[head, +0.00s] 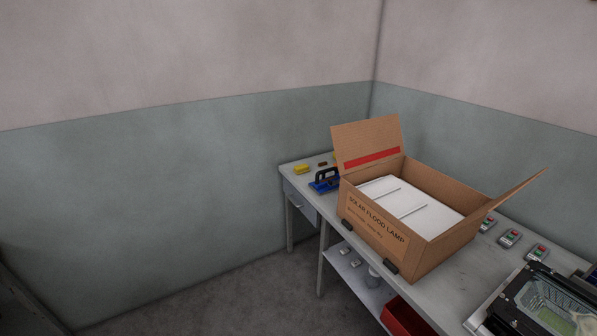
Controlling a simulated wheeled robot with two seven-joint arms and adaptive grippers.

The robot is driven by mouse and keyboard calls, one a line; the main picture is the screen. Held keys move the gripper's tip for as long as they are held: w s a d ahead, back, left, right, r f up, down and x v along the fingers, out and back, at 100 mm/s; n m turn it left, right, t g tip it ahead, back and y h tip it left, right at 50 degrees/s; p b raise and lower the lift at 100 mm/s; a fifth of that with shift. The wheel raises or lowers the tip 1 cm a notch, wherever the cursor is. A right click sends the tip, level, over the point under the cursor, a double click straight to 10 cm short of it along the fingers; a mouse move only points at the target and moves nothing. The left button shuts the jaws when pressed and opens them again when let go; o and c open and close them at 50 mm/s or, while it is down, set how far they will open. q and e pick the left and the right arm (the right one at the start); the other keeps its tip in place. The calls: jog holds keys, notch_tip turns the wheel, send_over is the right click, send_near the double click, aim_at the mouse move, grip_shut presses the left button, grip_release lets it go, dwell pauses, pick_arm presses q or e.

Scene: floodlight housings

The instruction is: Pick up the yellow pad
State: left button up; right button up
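A small yellow pad (301,169) lies on the far left end of the grey workbench (295,178) in the head view. It lies flat near the bench's back left corner, beside a small brown item and behind a blue tool with a black handle. A second bit of yellow shows at the edge of the open box's flap, mostly hidden, and I cannot tell what it is. Neither of my grippers is in view.
An open cardboard box (375,236) marked "SOLAR FLOOD LAMP" stands on the bench with its flaps raised. The blue tool (323,184) is left of it. Several switch boxes (508,238) and a black floodlight housing (545,302) are at right. A red bin (405,318) sits below.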

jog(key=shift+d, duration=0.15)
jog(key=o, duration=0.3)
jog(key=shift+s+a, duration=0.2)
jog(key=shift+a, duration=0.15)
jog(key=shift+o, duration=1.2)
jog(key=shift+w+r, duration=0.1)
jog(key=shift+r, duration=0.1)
